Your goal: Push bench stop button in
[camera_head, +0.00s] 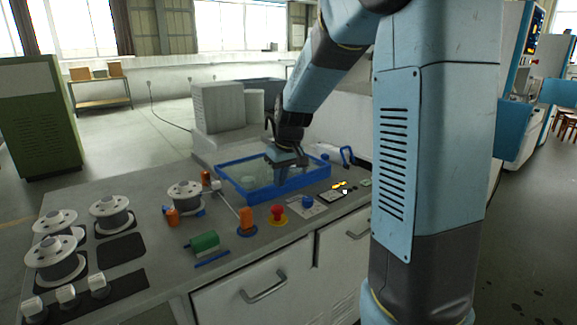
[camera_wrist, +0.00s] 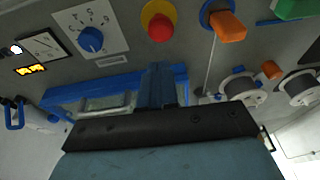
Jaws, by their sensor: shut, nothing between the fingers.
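The bench stop button is a red mushroom button on a yellow round base. In the head view the red button (camera_head: 278,211) stands near the front edge of the bench, in front of the blue-rimmed tray. In the wrist view the red button (camera_wrist: 161,28) is at the top middle, beyond the fingertips. My gripper (camera_head: 283,182) is over the blue-rimmed tray, behind the button and apart from it. In the wrist view my gripper (camera_wrist: 158,68) shows its blue fingers together and empty, pointing toward the button.
A blue rotary knob (camera_head: 307,201) on a pale plate is right of the button. An orange handle (camera_head: 247,218) and a green block (camera_head: 205,242) are left of it. The blue-rimmed tray (camera_head: 287,188) lies behind. Several spools (camera_head: 110,212) stand at the left.

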